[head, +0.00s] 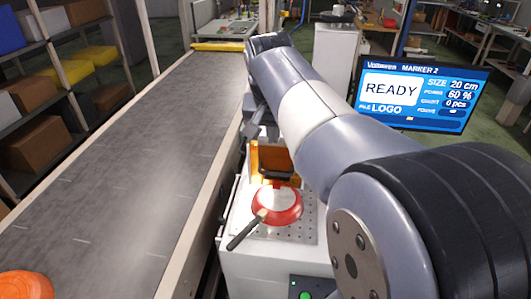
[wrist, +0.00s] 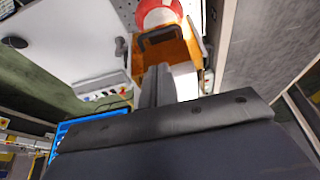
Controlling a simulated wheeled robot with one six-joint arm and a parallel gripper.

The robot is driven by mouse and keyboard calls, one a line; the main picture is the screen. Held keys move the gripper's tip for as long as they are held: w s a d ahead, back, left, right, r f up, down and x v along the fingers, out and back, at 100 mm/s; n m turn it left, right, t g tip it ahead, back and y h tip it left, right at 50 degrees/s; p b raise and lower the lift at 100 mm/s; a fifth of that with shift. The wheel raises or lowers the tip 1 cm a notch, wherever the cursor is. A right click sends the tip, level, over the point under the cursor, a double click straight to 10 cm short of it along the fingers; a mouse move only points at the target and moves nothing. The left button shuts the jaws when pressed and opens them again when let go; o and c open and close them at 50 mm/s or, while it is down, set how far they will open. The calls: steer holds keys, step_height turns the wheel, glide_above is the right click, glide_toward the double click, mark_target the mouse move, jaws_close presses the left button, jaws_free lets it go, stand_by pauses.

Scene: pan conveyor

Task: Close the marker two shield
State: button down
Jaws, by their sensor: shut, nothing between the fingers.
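The marker two shield is an orange panel (head: 270,156) with a black handle, behind the pan in the head view. The pan stands uncovered in front of it. In the wrist view the orange shield (wrist: 178,52) and its black handle (wrist: 161,36) lie just beyond my fingertips. A red pan (head: 287,211) with a pale round face rests on the perforated plate (head: 303,222), its dark handle pointing down-left. My gripper (wrist: 157,72) is shut and empty, close to the handle; I cannot tell whether it touches. In the head view my arm largely hides the gripper.
A screen (head: 420,94) at the right reads READY, MARKER 2. A grey conveyor (head: 130,160) runs along the left, with an orange round thing (head: 25,285) at its near end. Shelves with boxes (head: 40,144) stand further left. A green-lit button (head: 305,296) is on the machine front.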

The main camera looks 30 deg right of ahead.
steer(key=p+x, duration=0.1)
steer(key=x, duration=1.2)
steer(key=shift+s+f+p, duration=0.2)
steer(key=shift+f+p, duration=0.1)
steer(key=shift+f, duration=0.15)
steer(key=shift+a, duration=0.15)
step_height(320, 180, down, 14)
steer(key=b, duration=1)
steer(key=shift+b, duration=0.35)
steer(key=shift+s, duration=0.15)
